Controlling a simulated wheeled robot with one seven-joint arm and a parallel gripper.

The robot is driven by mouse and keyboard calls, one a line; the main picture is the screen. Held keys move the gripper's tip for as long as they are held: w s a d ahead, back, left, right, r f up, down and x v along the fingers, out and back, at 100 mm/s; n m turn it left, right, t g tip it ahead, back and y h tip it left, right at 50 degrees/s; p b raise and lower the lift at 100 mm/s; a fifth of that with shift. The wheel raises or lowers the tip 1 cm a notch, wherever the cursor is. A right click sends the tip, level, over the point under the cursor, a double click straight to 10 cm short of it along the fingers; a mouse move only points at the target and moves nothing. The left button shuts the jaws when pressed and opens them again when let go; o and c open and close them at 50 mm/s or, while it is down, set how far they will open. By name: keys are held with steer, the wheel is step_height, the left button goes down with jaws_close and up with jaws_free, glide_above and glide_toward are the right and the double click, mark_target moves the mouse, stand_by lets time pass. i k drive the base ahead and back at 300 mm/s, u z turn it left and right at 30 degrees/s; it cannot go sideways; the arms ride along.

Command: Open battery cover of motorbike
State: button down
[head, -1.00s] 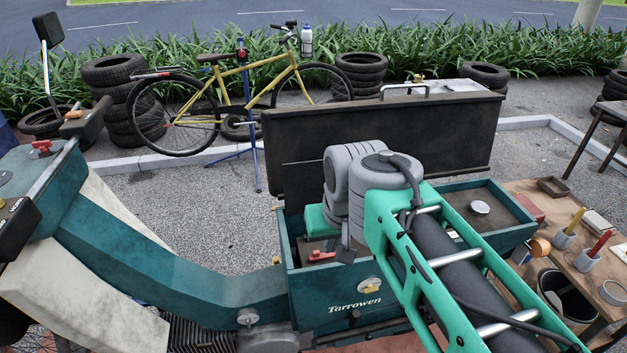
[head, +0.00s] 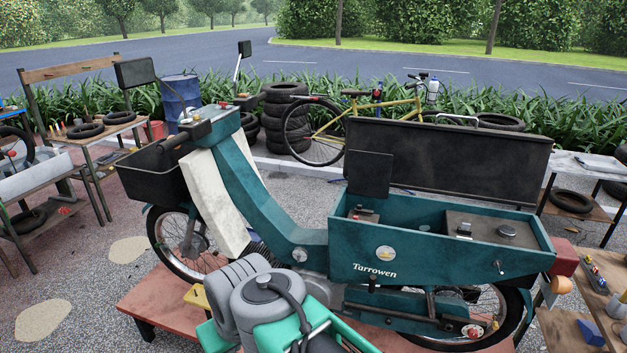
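The teal motorbike (head: 270,215), marked Tarrowen, stands side-on in the head view with its long dark seat (head: 470,160) raised. Under the seat is an open teal box (head: 440,255). A small dark panel (head: 369,174), which looks like the battery cover, stands upright at the box's left end, in front of the seat. Below it a dark top with a red part (head: 364,211) shows inside the box. My arm is at the bottom of the view, in front of the bike and apart from the box. My gripper's fingers do not show.
A dark block with a round cap (head: 507,232) sits in the box's right part. The bike stands on a low red platform (head: 155,303). A bench with tools (head: 600,280) is at the right; tables stand at the left. Paved ground at lower left is free.

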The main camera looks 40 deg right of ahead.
mark_target(370, 172)
steer(key=z, duration=0.45)
steer(key=i, duration=0.85)
steer(key=u, duration=0.15)
